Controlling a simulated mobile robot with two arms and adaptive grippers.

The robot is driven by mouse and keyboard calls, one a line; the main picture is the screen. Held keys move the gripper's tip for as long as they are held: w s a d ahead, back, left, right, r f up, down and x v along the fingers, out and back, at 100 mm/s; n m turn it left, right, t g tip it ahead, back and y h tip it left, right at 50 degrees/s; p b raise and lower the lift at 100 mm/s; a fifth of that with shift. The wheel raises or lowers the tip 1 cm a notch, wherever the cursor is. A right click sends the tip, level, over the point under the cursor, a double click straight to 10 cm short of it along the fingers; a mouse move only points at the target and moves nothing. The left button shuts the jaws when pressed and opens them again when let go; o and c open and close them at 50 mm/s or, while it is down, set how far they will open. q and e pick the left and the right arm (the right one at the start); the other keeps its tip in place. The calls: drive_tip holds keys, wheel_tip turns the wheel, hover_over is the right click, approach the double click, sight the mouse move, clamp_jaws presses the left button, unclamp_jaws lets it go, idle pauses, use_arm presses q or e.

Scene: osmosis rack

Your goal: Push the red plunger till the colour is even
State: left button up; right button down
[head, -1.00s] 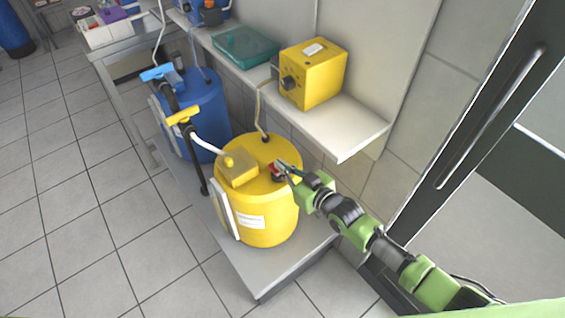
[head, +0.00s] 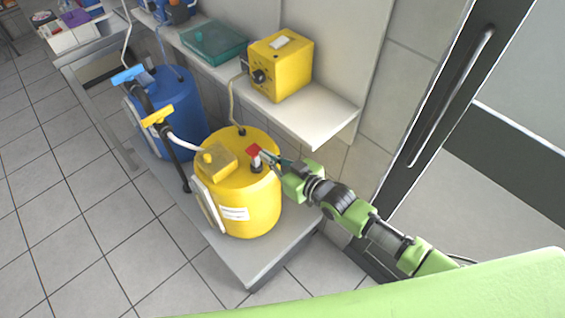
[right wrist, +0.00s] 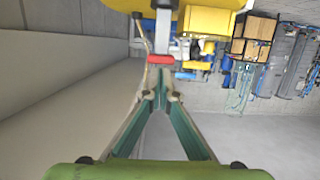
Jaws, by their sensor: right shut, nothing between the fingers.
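My right gripper (head: 267,158) is shut and empty, just right of the plunger. In the right wrist view the fingertips (right wrist: 160,92) meet in a point, and the red cap (right wrist: 160,59) shows just beyond them with a grey stem behind it. I cannot tell whether they touch. The colour inside the drum cannot be seen. My left gripper is not in view.
A yellow box with a knob (head: 281,66) and a teal tray (head: 213,43) sit on the white shelf (head: 322,118) above the drum. A blue drum (head: 172,112) stands to the left. The tiled floor in front is clear.

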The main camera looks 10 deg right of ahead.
drive_tip(key=v, duration=0.6)
idle(0.7)
drive_tip(key=s+d+f+m+g+h, duration=0.15)
drive_tip(key=d+f, duration=0.25)
drive_tip(key=f, duration=0.5)
drive_tip(key=s+d+f+m+h, duration=0.1)
drive_tip(key=d+f+h, duration=0.3)
drive_tip(key=f, duration=0.5)
drive_tip(key=s+d+f+m+g+h, duration=0.1)
drive_tip(key=s+d+f+g, duration=0.15)
drive_tip(key=s+f, duration=0.4)
drive_tip(key=s+d+f+g+h, duration=0.1)
drive_tip(key=s+d+f, duration=0.35)
drive_tip(key=f, duration=0.35)
drive_tip(key=s+f+g, duration=0.2)
drive_tip(key=s+f, duration=0.2)
drive_tip(key=s, duration=0.6)
drive_tip(key=s+f+m+g+h, duration=0.1)
drive_tip(key=s+f, duration=0.4)
drive_tip(key=s, duration=0.6)
drive_tip(key=s+d+f+g, duration=0.1)
drive_tip(key=s+f+g, duration=0.2)
drive_tip(key=s, duration=0.8)
wheel_tip(320, 180, down, 2)
drive_tip(key=shift+f, duration=0.25)
drive_tip(key=shift+h, duration=0.25)
